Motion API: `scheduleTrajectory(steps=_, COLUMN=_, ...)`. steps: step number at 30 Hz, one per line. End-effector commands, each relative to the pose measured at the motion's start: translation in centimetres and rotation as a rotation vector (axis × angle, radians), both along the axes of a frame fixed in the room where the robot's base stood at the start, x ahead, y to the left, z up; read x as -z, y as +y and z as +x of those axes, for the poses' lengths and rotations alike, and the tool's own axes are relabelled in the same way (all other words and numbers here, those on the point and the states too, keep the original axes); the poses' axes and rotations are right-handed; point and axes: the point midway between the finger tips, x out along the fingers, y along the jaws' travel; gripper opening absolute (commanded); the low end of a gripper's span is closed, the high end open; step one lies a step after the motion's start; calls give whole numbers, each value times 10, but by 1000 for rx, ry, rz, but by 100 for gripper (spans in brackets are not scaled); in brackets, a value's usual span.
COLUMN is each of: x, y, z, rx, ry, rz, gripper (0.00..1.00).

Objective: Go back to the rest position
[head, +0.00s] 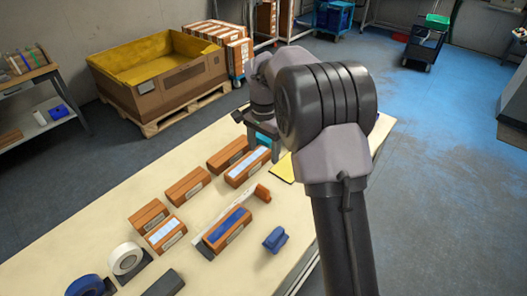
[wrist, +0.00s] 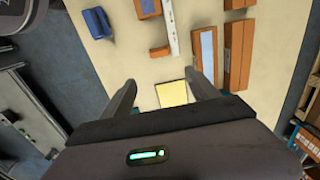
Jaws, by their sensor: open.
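My gripper (wrist: 163,92) shows in the wrist view with its two fingers spread apart and nothing between them. It hangs over the table (wrist: 140,72), with a yellow pad (wrist: 172,94) below, seen between the fingers. In the head view my arm reaches over the far part of the table (head: 105,195) and hides most of the gripper. The yellow pad (head: 283,170) lies flat on the table beside my arm there.
Several brown boxes (head: 187,186) lie on the table, near a white bar (head: 225,207). A blue object (head: 275,239) and a white tape roll (head: 126,258) lie nearer. A large carton (head: 165,90) stands on a pallet behind. The floor at right (head: 440,180) is clear.

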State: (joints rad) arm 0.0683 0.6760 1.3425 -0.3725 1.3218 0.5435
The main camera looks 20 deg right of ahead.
Motion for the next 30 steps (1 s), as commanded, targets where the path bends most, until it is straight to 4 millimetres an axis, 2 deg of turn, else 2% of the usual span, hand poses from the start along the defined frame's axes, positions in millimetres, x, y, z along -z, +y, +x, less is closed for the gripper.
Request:
scheduleTrajectory(steps=7, x=-3, y=1, z=-2, rx=-7, ry=-7, rz=1, gripper=69)
scheduleTrajectory(steps=10, x=-29, y=10, z=-24, rx=-61, ry=-58, rz=14, gripper=69)
scheduleTrajectory(steps=11, x=-41, y=15, z=-36, rx=-90, ry=-84, rz=21, gripper=69)
scheduleTrajectory(steps=12, x=-57, y=21, z=-58, rx=-135, ry=-124, rz=28, gripper=69)
scheduleTrajectory(steps=14, x=-76, y=32, z=-97, rx=-209, ry=-188, rz=38, gripper=69)
scheduleTrajectory(steps=15, x=-84, y=39, z=-124, rx=-258, ry=-232, rz=42, gripper=69)
scheduleTrajectory(steps=17, x=-90, y=49, z=-166, rx=-330, ry=-298, rz=45, gripper=69)
scheduleTrajectory(steps=18, x=-89, y=54, z=-194, rx=-375, ry=-341, rz=44, gripper=69)
scheduleTrajectory(steps=21, x=-74, y=66, z=-254, rx=-474, ry=-437, rz=35, gripper=69)
scheduleTrajectory(steps=24, x=-55, y=73, z=-293, rx=-543, ry=-505, rz=23, gripper=69)
scheduleTrajectory(steps=25, x=-50, y=74, z=-300, rx=-556, ry=-520, rz=21, gripper=69)
scheduleTrajectory(steps=27, x=-42, y=76, z=-312, rx=-579, ry=-541, rz=16, gripper=69)
scheduleTrajectory(steps=30, x=-39, y=77, z=-318, rx=-590, ry=-552, rz=12, gripper=69)
